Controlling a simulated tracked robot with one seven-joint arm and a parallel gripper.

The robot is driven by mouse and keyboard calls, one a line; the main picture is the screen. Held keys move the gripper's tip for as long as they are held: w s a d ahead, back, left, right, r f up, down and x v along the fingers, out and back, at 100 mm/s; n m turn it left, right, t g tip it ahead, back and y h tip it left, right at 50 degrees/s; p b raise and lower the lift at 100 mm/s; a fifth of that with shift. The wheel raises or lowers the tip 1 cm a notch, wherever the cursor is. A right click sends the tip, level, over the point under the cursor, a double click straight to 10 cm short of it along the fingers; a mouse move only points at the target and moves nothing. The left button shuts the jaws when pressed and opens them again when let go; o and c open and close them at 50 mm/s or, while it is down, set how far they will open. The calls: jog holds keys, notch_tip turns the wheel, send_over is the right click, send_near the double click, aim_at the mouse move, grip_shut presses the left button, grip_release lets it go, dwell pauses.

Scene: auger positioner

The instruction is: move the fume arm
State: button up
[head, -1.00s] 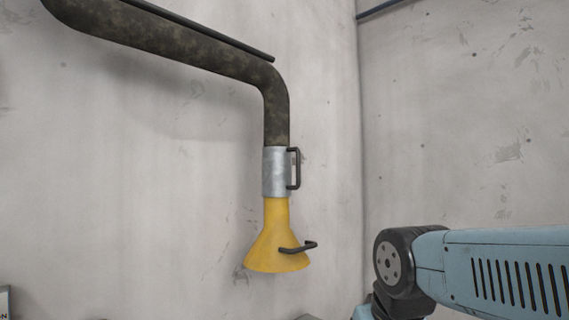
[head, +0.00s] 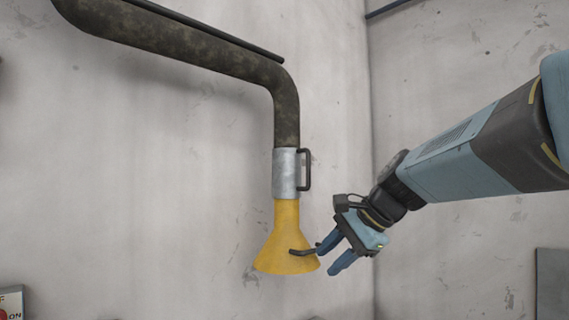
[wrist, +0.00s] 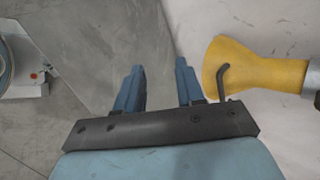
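The fume arm (head: 287,110) hangs from the upper left as a dark mottled duct that bends down to a grey metal collar with a black side handle (head: 304,170). Below it is a yellow hood (head: 280,238) with a black bent handle (head: 301,252) near its rim. My gripper (head: 334,258) is to the right of the hood, with its blue fingers apart and nothing between them. In the head view its fingers overlap or lie close to the handle's end; contact cannot be told. In the wrist view the yellow hood (wrist: 250,68) and its handle (wrist: 223,78) are right of the open fingers.
A concrete wall stands behind the fume arm, with a corner to its right. A sign or box marked "ON" (head: 12,303) is at the lower left. A grey panel (head: 552,283) is at the lower right. A pale machine part (wrist: 22,65) shows at left in the wrist view.

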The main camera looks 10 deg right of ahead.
jog(key=w+d+r+m+t+y, duration=0.3)
jog(key=w+d+r+m, duration=0.35)
jog(key=w+r, duration=0.35)
jog(key=w+d+r+m+t+y, duration=0.3)
jog(key=w+d+r+m+y, duration=0.15)
jog(key=w+r+m, duration=0.55)
jog(key=n, duration=0.2)
send_over(309, 184)
jog(key=w, duration=0.1)
jog(key=shift+r+h, duration=0.4)
jog(key=shift+h, duration=0.05)
jog(key=shift+c, duration=0.2)
jog(key=shift+d, duration=0.1)
grip_shut()
jog(key=shift+r, duration=0.1)
